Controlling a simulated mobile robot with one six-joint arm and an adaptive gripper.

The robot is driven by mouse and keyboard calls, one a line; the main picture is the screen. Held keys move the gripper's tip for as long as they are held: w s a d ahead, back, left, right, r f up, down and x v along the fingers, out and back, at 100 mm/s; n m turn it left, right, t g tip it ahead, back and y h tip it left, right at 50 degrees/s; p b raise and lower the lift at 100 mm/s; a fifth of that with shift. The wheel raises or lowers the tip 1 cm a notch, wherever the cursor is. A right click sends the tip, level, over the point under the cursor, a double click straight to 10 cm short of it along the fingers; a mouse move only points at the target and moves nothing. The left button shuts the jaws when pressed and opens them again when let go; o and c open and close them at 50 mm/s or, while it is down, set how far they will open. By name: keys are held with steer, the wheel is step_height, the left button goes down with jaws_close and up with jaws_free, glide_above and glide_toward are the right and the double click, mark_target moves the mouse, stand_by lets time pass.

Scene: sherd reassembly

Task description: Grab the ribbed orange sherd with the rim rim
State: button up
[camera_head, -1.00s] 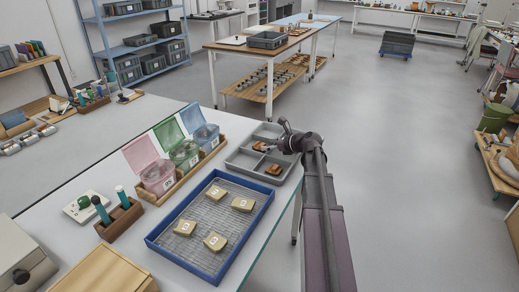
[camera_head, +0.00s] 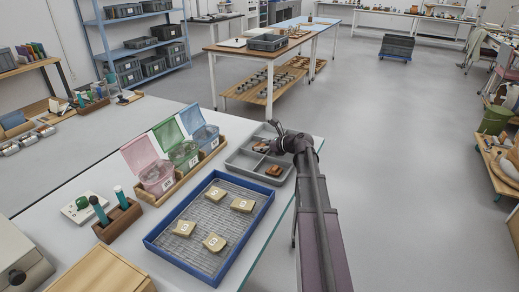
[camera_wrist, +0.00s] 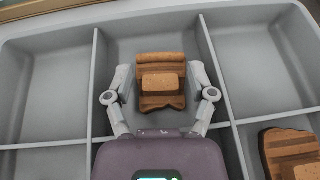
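An orange-brown ribbed sherd (camera_wrist: 160,98) with a thick band along its top edge and a lighter raised block in its middle lies in the upper middle compartment of a grey divided tray (camera_wrist: 57,45). My gripper (camera_wrist: 162,80) is open in the wrist view, with one finger on each side of this sherd and small gaps between. In the head view the tray (camera_head: 232,163) is on the right of the table, with my gripper (camera_head: 270,137) over its far part. A second ribbed orange sherd (camera_wrist: 285,145) lies in a lower right compartment, partly cut off; it also shows in the head view (camera_head: 274,170).
Tray dividers stand close around the sherd and fingers. A blue-rimmed wire tray (camera_head: 172,262) with several labelled tan blocks (camera_head: 214,242) stands nearer. Lidded pink, green and blue boxes (camera_head: 185,155) stand left of the grey tray.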

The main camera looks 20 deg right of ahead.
mark_target(262, 145)
steer(key=shift+s, duration=0.1)
jaws_close()
steer(key=shift+r, duration=0.1)
step_height(262, 145, up, 3)
steer(key=p, duration=0.3)
steer(key=shift+r+p, duration=0.2)
steer(key=shift+p, duration=0.15)
steer(key=s, duration=0.5)
steer(key=s+r+p, duration=0.1)
steer(key=s, duration=1)
steer(key=shift+d+r, duration=0.2)
steer(key=shift+d, duration=0.15)
steer(key=shift+w, duration=0.1)
